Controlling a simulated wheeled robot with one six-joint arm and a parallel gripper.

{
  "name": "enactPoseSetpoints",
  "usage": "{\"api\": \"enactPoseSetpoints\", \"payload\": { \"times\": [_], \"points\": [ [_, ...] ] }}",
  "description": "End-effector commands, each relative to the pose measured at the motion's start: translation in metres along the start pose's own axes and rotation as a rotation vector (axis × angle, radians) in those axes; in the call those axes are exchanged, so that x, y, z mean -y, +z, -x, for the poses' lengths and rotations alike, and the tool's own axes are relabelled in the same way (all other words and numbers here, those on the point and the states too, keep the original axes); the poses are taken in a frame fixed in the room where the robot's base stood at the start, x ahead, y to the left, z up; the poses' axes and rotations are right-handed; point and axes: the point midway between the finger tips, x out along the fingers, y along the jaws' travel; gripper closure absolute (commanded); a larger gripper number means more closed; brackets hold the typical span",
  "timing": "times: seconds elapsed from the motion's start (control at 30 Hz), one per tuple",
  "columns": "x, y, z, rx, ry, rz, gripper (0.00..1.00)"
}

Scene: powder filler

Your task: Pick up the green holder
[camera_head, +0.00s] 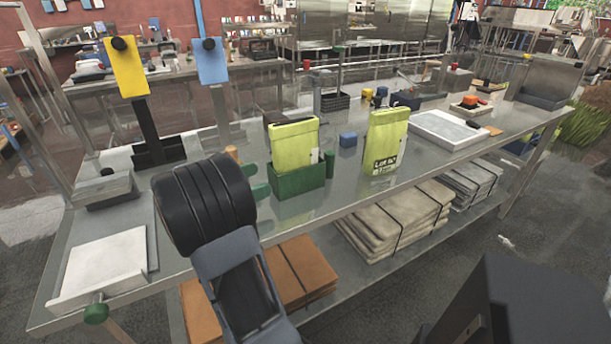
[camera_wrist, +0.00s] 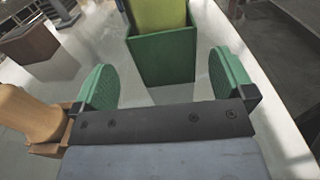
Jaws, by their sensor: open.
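The green holder (camera_head: 299,182) is an open-topped box on the metal table, with a yellow-green pouch (camera_head: 294,145) standing upright in it. In the wrist view the green holder (camera_wrist: 163,58) is just beyond my gripper (camera_wrist: 165,85), roughly centred between the two green finger pads. The pads are apart and nothing is held between them. In the head view my gripper (camera_head: 260,182) is at the holder's left side, with part of it hidden behind my black arm.
A second yellow-green pouch (camera_head: 386,142) stands to the right of the holder. A wooden cylinder (camera_wrist: 26,108) is left of my gripper in the wrist view. A white tray (camera_head: 449,130) lies further right.

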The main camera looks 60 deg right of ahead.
Motion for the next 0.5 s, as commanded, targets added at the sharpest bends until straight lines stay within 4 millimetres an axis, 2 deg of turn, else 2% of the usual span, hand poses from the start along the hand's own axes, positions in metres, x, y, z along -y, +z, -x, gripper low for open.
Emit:
{"api": "enactPoseSetpoints", "payload": {
  "times": [0.27, 0.5],
  "points": [
    [0.001, 0.000, -0.017, -0.001, -0.001, -0.001, 0.00],
    [0.001, -0.003, -0.049, -0.002, -0.003, 0.000, 0.00]
  ]
}}
